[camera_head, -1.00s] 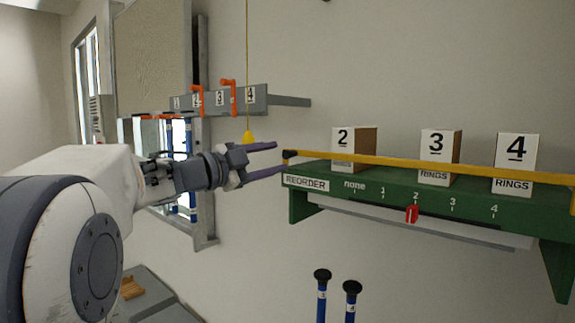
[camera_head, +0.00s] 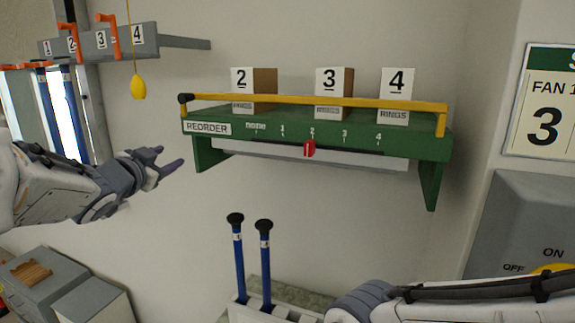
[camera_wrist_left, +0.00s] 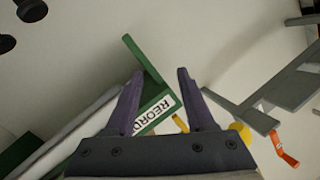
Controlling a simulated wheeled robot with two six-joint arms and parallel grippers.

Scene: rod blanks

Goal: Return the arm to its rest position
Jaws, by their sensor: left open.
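My left gripper (camera_head: 172,161) is at the left of the head view, open and empty, with its purple fingers pointing right. It is left of the green shelf (camera_head: 204,150) and a little below the shelf's top, apart from it. In the left wrist view the open fingers (camera_wrist_left: 158,103) show with a gap between them, and the shelf's end with its REORDER label (camera_wrist_left: 157,112) appears beyond. Part of my right arm shows at the bottom right of the head view, but its gripper is not in view.
Boxes marked 2 (camera_head: 243,88), 3 (camera_head: 328,92) and 4 (camera_head: 396,94) stand on the shelf behind a yellow bar (camera_head: 300,102). A red slider (camera_head: 309,149) is at 2. A yellow pull (camera_head: 138,87) hangs at left. Two blue rods (camera_head: 265,270) stand below the shelf.

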